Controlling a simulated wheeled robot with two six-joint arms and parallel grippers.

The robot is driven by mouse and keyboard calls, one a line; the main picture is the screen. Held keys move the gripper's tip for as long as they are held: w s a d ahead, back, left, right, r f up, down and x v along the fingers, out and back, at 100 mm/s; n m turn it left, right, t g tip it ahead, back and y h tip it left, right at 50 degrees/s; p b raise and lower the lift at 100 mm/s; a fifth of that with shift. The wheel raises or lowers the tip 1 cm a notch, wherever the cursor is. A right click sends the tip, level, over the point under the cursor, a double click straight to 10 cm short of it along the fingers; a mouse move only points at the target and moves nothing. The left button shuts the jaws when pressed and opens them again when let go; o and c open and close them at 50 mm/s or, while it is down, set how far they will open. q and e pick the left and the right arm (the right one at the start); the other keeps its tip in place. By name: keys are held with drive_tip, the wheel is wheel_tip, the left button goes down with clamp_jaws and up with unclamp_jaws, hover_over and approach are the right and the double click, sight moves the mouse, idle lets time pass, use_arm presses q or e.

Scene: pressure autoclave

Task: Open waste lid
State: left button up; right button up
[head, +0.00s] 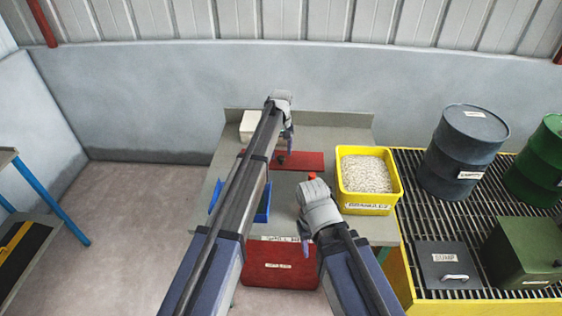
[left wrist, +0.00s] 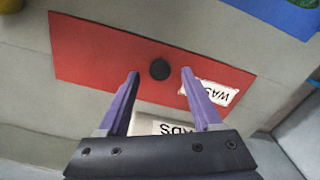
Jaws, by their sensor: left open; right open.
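The waste lid (head: 312,160) is a flat red panel with a round black knob, lying at the back of the grey bench. In the left wrist view the lid (left wrist: 90,50) spreads across the upper middle, with a white label partly reading "WAS". Its black knob (left wrist: 160,69) shows between the fingertips of my left gripper (left wrist: 161,74), which is open. In the head view my left gripper (head: 289,137) is over the lid near the knob; whether it touches cannot be told. My right gripper (head: 305,240) is lower, near the bench's front, and holds nothing visible.
A white box (head: 248,124) stands behind the lid's left side. A yellow bin of granules (head: 367,209) stands right of the lid. A blue tray (head: 263,207) is partly hidden by my left arm. A red box (head: 268,277) is at the front. Drums (head: 466,150) stand on grating at right.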

use_arm(q)
wheel_tip(320, 180, down, 2)
drive_tip(key=shift+b, duration=0.55)
drive_tip(key=shift+r, duration=0.1)
drive_tip(key=shift+c, duration=0.3)
clamp_jaws()
idle(0.7)
